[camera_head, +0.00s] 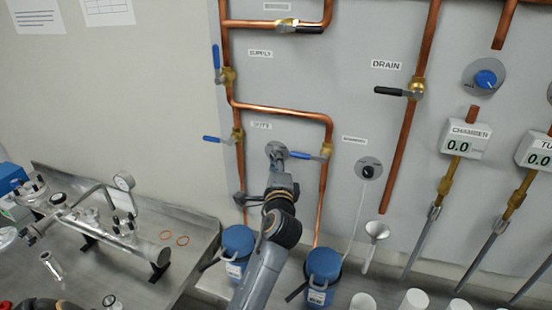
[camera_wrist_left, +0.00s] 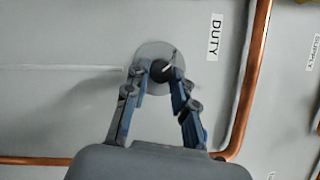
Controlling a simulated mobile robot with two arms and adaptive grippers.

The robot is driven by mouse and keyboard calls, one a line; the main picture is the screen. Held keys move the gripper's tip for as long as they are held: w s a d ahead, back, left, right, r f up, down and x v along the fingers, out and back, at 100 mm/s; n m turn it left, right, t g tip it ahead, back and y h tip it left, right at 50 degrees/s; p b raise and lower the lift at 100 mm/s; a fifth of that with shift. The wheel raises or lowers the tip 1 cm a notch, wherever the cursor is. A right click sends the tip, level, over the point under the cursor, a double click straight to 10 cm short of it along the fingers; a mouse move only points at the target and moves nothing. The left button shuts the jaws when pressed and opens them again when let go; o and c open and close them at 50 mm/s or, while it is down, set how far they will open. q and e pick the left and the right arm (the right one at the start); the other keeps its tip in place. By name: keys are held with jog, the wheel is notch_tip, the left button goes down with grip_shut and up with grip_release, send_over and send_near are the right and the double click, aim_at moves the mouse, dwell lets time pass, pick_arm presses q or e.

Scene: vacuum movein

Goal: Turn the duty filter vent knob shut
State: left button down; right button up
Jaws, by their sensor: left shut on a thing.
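The duty filter vent knob (camera_wrist_left: 160,72) is a small dark knob with a pale mark, on a round grey plate (camera_wrist_left: 148,50) beside the DUTY label (camera_wrist_left: 215,37) in the left wrist view. My left gripper (camera_wrist_left: 160,69) has one finger on each side of the knob and is shut on it. In the head view my left gripper (camera_head: 276,158) reaches up to the wall panel below the DUTY label (camera_head: 261,125) and hides the knob.
Copper pipes (camera_head: 282,110) with blue-handled valves (camera_head: 305,155) run close around the gripper. Another dark knob (camera_head: 368,171) is on the panel to the right. Blue-topped canisters (camera_head: 323,263) stand below, beside my arm. A steel bench (camera_head: 190,240) with glassware is at left.

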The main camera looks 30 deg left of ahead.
dwell(0.4)
pick_arm(q)
jog(key=c, duration=1.1)
grip_release()
jog(key=v, duration=0.7)
jog(key=shift+d, duration=0.2)
jog(key=shift+s, duration=0.15)
